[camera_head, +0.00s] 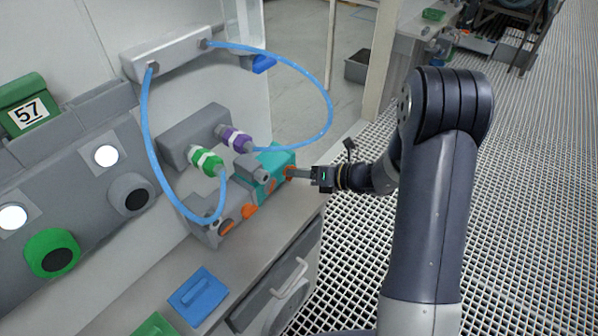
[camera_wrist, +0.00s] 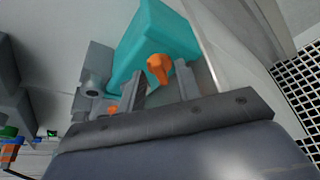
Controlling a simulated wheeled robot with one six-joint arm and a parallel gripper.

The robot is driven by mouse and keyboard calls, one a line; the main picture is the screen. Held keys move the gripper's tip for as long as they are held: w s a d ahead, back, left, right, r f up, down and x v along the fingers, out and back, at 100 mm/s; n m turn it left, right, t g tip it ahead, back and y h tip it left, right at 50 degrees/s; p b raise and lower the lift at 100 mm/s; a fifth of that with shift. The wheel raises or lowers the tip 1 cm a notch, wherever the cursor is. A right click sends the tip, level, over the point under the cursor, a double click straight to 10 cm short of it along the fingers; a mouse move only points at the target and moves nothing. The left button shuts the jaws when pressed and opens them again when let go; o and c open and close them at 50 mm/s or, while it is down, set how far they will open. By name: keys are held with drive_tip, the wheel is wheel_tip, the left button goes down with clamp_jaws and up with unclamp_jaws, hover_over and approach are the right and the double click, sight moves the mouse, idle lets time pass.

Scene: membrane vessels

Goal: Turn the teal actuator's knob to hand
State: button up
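The teal actuator (camera_head: 274,160) is a box on the bench, beside grey units. Its orange knob (camera_head: 289,172) is on the side facing my arm, partly hidden by my gripper in the head view. In the wrist view the teal actuator (camera_wrist: 150,38) is straight ahead, and the orange knob (camera_wrist: 159,67) appears between my fingertips. My gripper (camera_wrist: 161,73) is open, with a finger on each side of the knob and visible gaps. In the head view my gripper (camera_head: 296,173) reaches the knob from the right. I cannot tell whether either finger touches it.
Blue hoses (camera_head: 326,95) arch above the actuator, joined to a green coupling (camera_head: 206,160) and a purple one (camera_head: 235,138). A grey unit (camera_wrist: 96,68) with a round port stands left of the actuator. A blue block (camera_head: 199,296) lies on the front bench. Grated floor is free at right.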

drive_tip(key=shift+w+a+f, duration=0.1)
drive_tip(key=shift+a, duration=0.2)
drive_tip(key=shift+c, duration=0.5)
drive_tip(key=c, duration=0.6)
drive_tip(key=shift+o, duration=0.2)
drive_tip(key=shift+b, duration=0.35)
drive_tip(key=n+h+b, duration=0.1)
drive_tip(key=n+b, duration=0.1)
drive_tip(key=shift+t+b, duration=0.3)
drive_tip(key=shift+t, duration=0.1)
drive_tip(key=shift+s+a+n+t+h+b, duration=0.15)
drive_tip(key=shift+n+t+h+b, duration=0.35)
drive_tip(key=shift+b, duration=0.6)
drive_tip(key=shift+s+n+b, duration=0.1)
drive_tip(key=shift+n+b, duration=0.3)
drive_tip(key=shift+b, duration=0.1)
